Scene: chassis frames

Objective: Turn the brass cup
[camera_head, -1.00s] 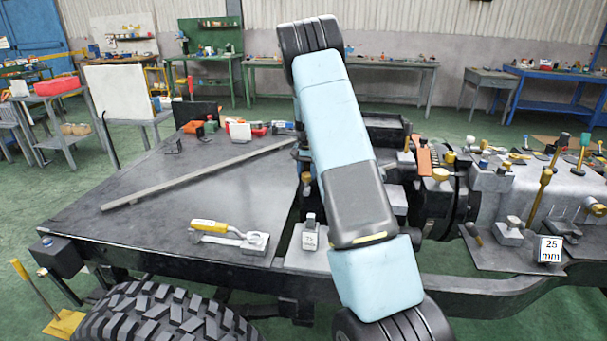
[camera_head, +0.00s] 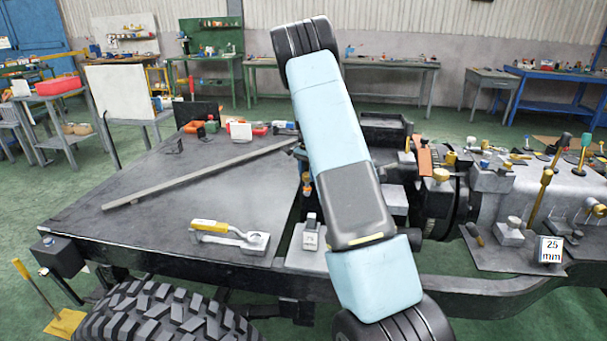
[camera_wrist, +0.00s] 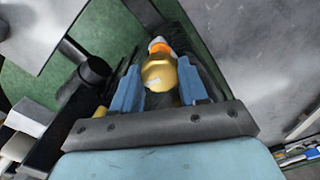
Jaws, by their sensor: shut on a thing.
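The brass cup (camera_wrist: 159,77) is in the wrist view, a rounded yellow metal piece with an orange ring and a pale tip beyond it. My gripper (camera_wrist: 160,83) has its two blue fingers on either side of the cup and is shut on it. The fingers hide part of the cup's sides. In the head view my pale blue arm stands in front of the chassis. My gripper and the held cup cannot be made out there.
A flat dark chassis plate (camera_head: 220,190) carries a long grey bar (camera_head: 190,176) and a yellow-handled clamp (camera_head: 226,233). A small block (camera_head: 311,236) stands near my arm. Brass-topped fittings (camera_head: 441,176) and upright handles (camera_head: 541,197) crowd the right side. A tyre (camera_head: 165,315) is in front.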

